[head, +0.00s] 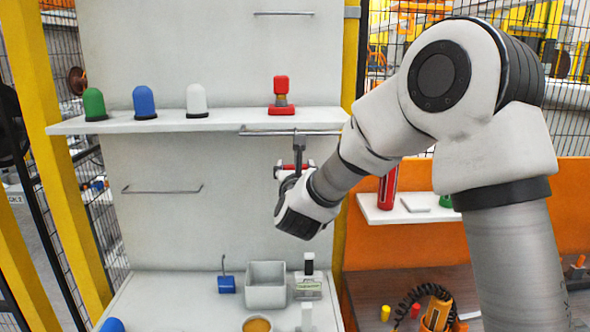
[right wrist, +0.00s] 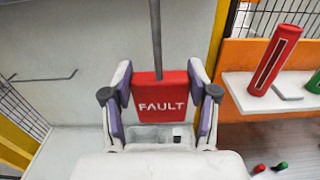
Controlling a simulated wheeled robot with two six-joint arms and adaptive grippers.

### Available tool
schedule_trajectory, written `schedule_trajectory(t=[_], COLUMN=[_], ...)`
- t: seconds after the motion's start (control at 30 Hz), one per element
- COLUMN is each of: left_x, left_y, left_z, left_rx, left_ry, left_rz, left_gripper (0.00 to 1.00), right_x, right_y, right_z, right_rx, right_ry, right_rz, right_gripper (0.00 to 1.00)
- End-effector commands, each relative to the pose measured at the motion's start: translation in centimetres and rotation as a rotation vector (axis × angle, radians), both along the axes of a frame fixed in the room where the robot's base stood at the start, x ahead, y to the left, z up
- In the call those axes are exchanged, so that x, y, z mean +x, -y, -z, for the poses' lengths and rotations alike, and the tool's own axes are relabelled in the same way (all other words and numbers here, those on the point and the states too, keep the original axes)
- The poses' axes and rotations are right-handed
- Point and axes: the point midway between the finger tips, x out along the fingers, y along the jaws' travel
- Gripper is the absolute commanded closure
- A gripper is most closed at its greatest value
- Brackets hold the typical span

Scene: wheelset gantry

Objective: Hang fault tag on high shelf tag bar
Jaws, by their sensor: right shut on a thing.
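The red fault tag (right wrist: 160,97), with FAULT in white letters, is between the fingers of my right gripper (right wrist: 162,95), which is shut on it. Its grey stem rises out of the top of the right wrist view. In the head view the gripper (head: 294,172) is below the high shelf (head: 200,121), and the dark stem (head: 299,150) reaches up to the metal tag bar (head: 265,132) at the shelf's front edge. I cannot tell whether its hook is over the bar or touching it. My left gripper is not in view.
Green (head: 94,104), blue (head: 144,102) and white (head: 197,100) domes and a red button-like piece (head: 281,95) stand on the high shelf. Other bars are on the panel at left (head: 162,190) and top (head: 284,13). A blue hooked tag (head: 226,284) and grey bin (head: 266,290) stand below.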

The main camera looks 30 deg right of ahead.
Motion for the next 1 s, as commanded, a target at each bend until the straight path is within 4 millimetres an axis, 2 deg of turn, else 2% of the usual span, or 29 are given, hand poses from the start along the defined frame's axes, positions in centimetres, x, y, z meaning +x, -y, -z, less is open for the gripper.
schedule_trajectory(t=[0.03,0.1,0.4,0.53,0.67,0.9,1.0], left_x=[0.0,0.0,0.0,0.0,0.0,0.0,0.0], left_y=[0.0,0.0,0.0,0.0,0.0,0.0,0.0], left_z=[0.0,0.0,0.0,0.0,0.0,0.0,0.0], left_rx=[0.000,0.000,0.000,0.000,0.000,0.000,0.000], left_ry=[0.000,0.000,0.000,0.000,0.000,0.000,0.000], left_rz=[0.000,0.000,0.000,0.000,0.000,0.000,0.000], left_gripper=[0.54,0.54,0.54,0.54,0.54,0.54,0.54], right_x=[0.0,0.0,0.0,-0.8,-3.1,-8.3,-9.7], right_y=[0.0,0.0,0.0,-0.6,-2.1,-5.3,-6.2], right_z=[0.0,0.0,0.0,0.0,-0.1,-0.2,-0.2], right_rx=[0.000,0.000,0.000,-0.001,-0.003,-0.008,-0.006], right_ry=[0.000,0.000,0.000,-0.001,-0.001,0.001,0.000], right_rz=[0.000,0.000,0.000,-0.002,-0.002,-0.001,-0.002], right_gripper=[0.31,0.12,0.12,0.12,0.12,0.12,0.12])
